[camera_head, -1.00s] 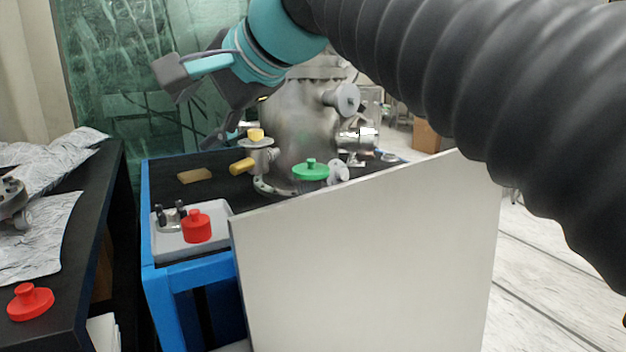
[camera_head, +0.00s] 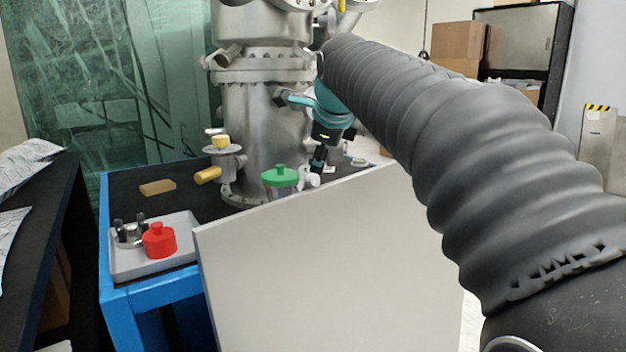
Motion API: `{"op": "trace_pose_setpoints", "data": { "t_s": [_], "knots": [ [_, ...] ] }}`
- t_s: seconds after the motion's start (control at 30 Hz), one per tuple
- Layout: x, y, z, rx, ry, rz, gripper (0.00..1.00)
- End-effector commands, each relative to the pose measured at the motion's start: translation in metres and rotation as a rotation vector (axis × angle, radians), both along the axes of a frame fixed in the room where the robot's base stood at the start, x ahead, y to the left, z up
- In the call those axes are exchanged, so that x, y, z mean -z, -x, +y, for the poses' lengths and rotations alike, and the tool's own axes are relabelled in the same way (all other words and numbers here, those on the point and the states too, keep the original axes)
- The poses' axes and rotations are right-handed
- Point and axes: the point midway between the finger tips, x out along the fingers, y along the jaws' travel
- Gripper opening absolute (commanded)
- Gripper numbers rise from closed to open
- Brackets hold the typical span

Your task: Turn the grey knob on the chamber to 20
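The metal chamber (camera_head: 262,125) stands upright on the black-topped blue table. A small light-grey round part (camera_head: 311,178) sits low at its right side, beside a green-capped part (camera_head: 280,177); I cannot tell whether this is the grey knob. No number or scale is readable. My gripper (camera_head: 317,166) points down along the chamber's right side, just above the light-grey part in the picture. Its fingers are small and dark, and I cannot tell whether they are open or touching anything. My arm hides part of the chamber's right side.
A white panel (camera_head: 300,265) stands in front of the table. A grey tray (camera_head: 190,258) holds a red knobbed part (camera_head: 159,240) and a metal fitting (camera_head: 130,232). A yellow-handled valve (camera_head: 220,160) is left of the chamber.

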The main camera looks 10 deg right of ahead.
Motion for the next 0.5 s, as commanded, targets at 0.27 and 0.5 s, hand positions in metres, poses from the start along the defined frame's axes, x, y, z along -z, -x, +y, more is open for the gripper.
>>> {"op": "trace_pose_setpoints", "data": {
  "t_s": [0.27,0.5],
  "knots": [
    [0.041,-0.037,-0.002,0.0,0.0,0.004,0.6],
    [0.068,-0.063,-0.003,-0.001,0.0,0.003,0.6]
  ]
}}
